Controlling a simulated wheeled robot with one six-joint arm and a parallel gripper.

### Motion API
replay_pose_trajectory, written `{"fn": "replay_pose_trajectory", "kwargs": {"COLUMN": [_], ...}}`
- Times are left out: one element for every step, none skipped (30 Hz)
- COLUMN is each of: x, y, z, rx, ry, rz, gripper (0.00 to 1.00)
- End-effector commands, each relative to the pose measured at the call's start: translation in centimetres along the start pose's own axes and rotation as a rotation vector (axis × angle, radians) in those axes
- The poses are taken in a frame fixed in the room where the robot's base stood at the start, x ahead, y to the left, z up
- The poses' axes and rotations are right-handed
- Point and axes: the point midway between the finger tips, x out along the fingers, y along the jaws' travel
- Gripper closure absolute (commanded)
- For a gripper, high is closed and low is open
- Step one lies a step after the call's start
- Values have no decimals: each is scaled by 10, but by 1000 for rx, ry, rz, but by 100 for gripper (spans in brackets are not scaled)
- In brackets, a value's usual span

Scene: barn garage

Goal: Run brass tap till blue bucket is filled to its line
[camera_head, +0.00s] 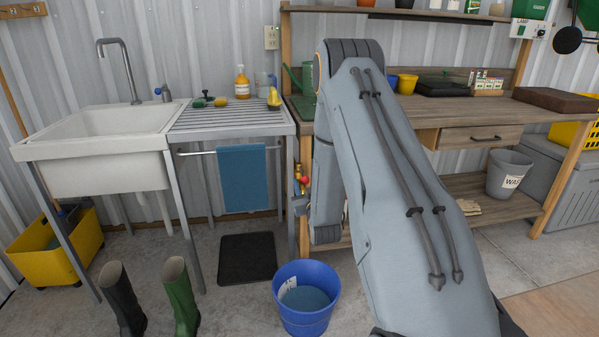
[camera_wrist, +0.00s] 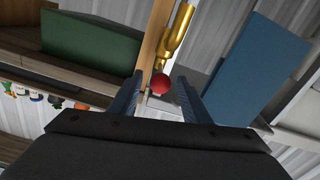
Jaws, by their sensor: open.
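The brass tap (camera_head: 300,172) is on the wooden bench post, left of my arm. In the wrist view its gold body (camera_wrist: 178,35) is close, with a red knob (camera_wrist: 160,84) at its end. My gripper (camera_wrist: 160,78) is open, with one finger on each side of the red knob; I cannot tell whether they touch it. The blue bucket (camera_head: 306,318) stands upright on the floor below the tap. A grey-blue surface shows inside it beside a pale marking; the exact level against a line is unclear. No stream of water is visible.
A white sink (camera_head: 95,165) and slatted rack with a hanging blue towel (camera_head: 242,180) stand left. The wooden workbench (camera_head: 450,115) is behind my arm. A grey bucket (camera_head: 507,173) sits on the lower shelf.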

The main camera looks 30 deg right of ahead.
Motion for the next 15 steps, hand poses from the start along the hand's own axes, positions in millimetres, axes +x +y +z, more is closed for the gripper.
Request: {"fn": "replay_pose_trajectory", "kwargs": {"x": [4,8,14,19,24,30,35,40,46,50,54,59,62,64,67], "y": [0,0,0,0,0,0,0,0,0,0,0,0,0,0,0], "z": [0,0,0,0,0,1,0,0,0,0,0,1,1,1,1], "rx": [0,0,0,0,0,0,0,0,0,0,0,0,0,0,0], "ry": [2,3,2,2,3,1,2,2,2,2,2,1,0,1,0], "rz": [1,1,1,1,1,0,1,0,0,0,0,0,0,0,0], "gripper": [56,56,56,56,56,56,56,56,56,56,56,56,56,56,56]}}
